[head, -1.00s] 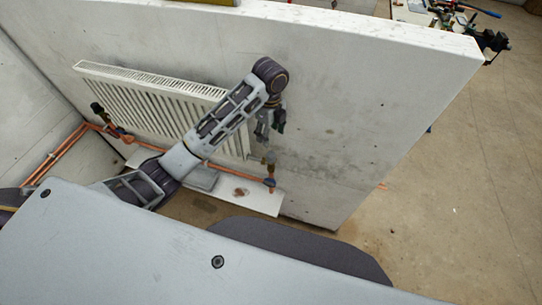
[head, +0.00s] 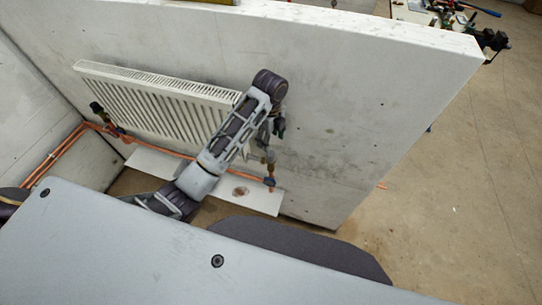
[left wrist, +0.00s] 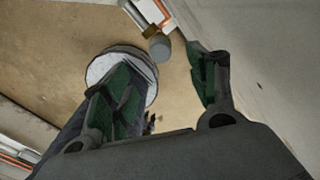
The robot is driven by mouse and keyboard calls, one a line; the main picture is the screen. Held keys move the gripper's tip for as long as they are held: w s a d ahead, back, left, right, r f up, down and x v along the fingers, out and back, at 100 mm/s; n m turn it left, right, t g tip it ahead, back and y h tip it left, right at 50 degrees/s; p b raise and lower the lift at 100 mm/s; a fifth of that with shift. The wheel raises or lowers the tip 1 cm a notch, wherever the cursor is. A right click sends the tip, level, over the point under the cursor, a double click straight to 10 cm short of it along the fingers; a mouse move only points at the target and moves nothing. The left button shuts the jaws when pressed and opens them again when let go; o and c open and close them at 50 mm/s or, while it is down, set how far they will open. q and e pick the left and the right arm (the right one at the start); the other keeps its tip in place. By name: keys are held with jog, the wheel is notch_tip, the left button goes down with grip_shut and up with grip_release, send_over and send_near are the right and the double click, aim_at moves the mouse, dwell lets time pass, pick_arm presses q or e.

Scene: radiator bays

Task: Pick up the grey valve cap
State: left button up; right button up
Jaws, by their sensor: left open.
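The grey valve cap (left wrist: 160,48) shows in the left wrist view, on the end of a brass valve (left wrist: 149,31) beside the white radiator. In that picture it lies between my left gripper's fingertips (left wrist: 163,62), with a gap on both sides; I cannot tell how far beyond them it is. The left gripper is open and empty, with green finger pads. In the head view the left gripper (head: 276,127) hangs beside the radiator's right end, just above the brass valve (head: 269,158). The cap is not clear there. My right gripper is not in view.
The radiator (head: 160,105) hangs on the concrete wall (head: 350,120) close to my left gripper. Copper pipes (head: 65,155) run low along the wall. A white board (head: 258,200) with a brown stain lies on the floor. Open floor (head: 440,220) lies to the right.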

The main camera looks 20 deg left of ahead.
aim_at(271, 153)
pick_arm(q)
jog(key=shift+s+f+b, duration=0.1)
jog(key=shift+f+b, duration=0.35)
jog(key=shift+f, duration=2.05)
jog(key=shift+f, duration=0.1)
jog(key=shift+f+p, duration=0.6)
jog(key=shift+f, duration=1.9)
jog(key=shift+c, duration=0.2)
jog(key=c, duration=0.7)
